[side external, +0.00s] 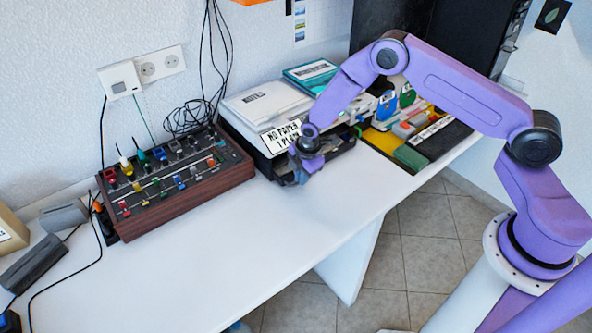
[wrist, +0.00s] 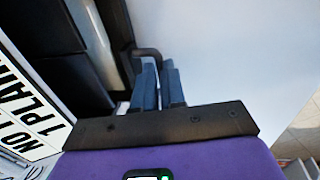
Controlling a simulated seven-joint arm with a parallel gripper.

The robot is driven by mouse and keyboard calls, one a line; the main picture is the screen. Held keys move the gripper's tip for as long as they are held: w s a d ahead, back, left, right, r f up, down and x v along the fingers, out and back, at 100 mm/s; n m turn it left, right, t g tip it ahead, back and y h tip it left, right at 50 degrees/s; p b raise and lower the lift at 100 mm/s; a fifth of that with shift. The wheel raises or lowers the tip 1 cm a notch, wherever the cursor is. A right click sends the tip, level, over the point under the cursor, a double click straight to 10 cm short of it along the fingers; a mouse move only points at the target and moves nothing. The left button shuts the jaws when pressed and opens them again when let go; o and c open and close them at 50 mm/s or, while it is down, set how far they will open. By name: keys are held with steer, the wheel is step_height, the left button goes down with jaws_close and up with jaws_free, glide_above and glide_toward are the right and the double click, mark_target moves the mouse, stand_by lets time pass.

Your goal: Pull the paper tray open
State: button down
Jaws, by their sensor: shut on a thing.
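The printer (side external: 244,138) is black with a white top and stands on the white desk. The paper tray's dark front (wrist: 117,30) has a dark handle (wrist: 150,53) sticking out. My gripper (side external: 298,178) is low at the printer's front. Its blue fingers (wrist: 158,68) are shut on the handle in the wrist view. In the side view my gripper hides the handle.
A wooden-sided mixer panel (side external: 175,185) with coloured knobs stands left of the printer. Several coloured items (side external: 415,122) lie in a holder to its right. The white desk (side external: 235,260) is clear in front, up to its edge.

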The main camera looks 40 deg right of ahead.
steer(key=s, duration=1.5)
steer(key=shift+s, duration=0.25)
steer(key=c, duration=1.5)
jaws_free()
steer(key=shift+s+r, duration=0.5)
steer(key=shift+r, duration=2.35)
steer(key=shift+s+r, duration=0.45)
steer(key=shift+r, duration=2.4)
steer(key=shift+s+r, duration=0.5)
steer(key=shift+r, duration=2.35)
steer(key=shift+c, duration=0.2)
